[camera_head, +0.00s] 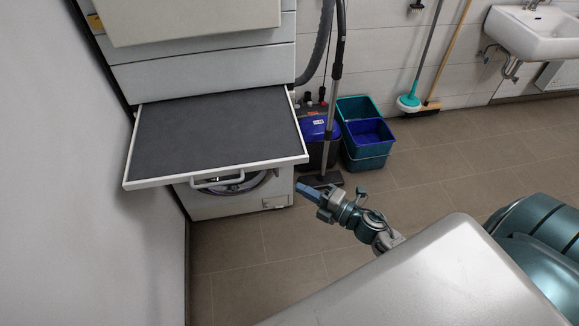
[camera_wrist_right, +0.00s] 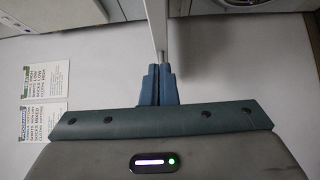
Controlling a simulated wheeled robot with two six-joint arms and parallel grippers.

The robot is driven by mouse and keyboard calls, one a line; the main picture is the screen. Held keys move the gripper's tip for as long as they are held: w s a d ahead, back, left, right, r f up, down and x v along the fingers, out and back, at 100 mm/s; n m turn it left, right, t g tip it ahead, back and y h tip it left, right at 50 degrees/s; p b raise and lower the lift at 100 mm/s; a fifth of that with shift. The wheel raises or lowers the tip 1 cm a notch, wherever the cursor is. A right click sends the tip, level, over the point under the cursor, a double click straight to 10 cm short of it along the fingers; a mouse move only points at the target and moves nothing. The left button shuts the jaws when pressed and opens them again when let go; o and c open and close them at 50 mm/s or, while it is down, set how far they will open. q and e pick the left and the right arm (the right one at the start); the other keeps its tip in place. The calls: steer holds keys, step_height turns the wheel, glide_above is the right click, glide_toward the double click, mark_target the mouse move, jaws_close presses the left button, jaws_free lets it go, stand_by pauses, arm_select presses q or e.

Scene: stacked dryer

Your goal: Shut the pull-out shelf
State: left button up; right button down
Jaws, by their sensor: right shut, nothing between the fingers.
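The pull-out shelf (camera_head: 215,130) is a dark grey panel with a white rim. It sticks out from the stacked machine in the head view, with a white bar handle (camera_head: 218,182) under its front edge. My right gripper (camera_head: 302,189) is shut and empty. In the head picture it lies just below the shelf's front right corner; I cannot tell whether it touches. In the right wrist view the closed blue fingers (camera_wrist_right: 160,75) point at a thin pale edge (camera_wrist_right: 156,25), probably the shelf's. My left gripper is not in view.
A front-loading machine (camera_head: 235,205) stands below the shelf, and a drawer panel (camera_head: 200,75) is above it. A wall (camera_head: 165,250) borders the left. Blue and green buckets (camera_head: 365,140) and a floor tool (camera_head: 320,180) stand to the right. Open tiled floor (camera_head: 250,260) lies in front.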

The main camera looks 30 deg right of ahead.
mark_target(276, 165)
steer(key=w+p, duration=0.1)
steer(key=w, duration=0.2)
steer(key=w+a+p, duration=0.1)
steer(key=w, duration=0.2)
steer(key=shift+w+a, duration=0.15)
steer(key=shift+w, duration=0.25)
steer(key=shift+w+d+f+p, duration=0.1)
steer(key=shift+w+d+p, duration=0.1)
steer(key=shift+w+p, duration=0.25)
steer(key=shift+w, duration=0.1)
